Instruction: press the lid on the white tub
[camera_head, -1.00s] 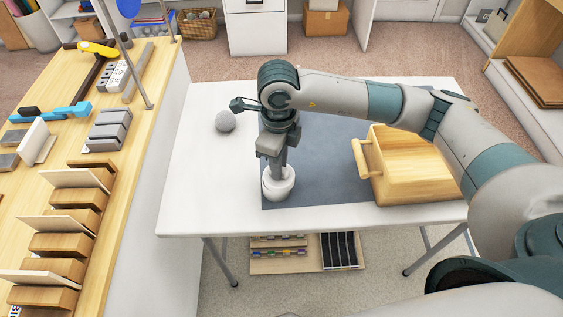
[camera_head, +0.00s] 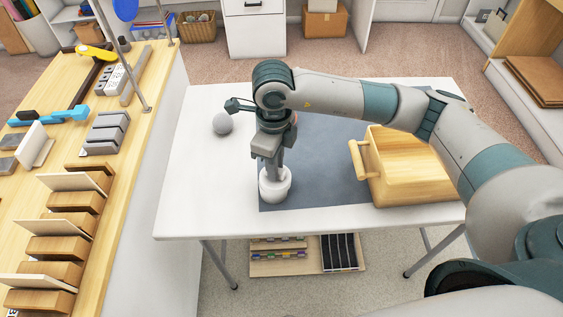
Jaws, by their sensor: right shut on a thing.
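The white tub (camera_head: 274,192) stands upright on the front left part of the grey mat on the white table. My right gripper (camera_head: 272,172) points down directly over the tub, with its fingers at the tub's top. It is shut on a small white piece that looks like the lid, at the tub's mouth. The fingers hide much of the lid, and I cannot tell whether it is seated. My left gripper is not in view.
A wooden box (camera_head: 408,170) with a handle stands on the right of the grey mat (camera_head: 320,165). A grey ball (camera_head: 222,123) lies on the white table (camera_head: 185,190) at the left. A wooden counter (camera_head: 125,150) with several blocks is further left.

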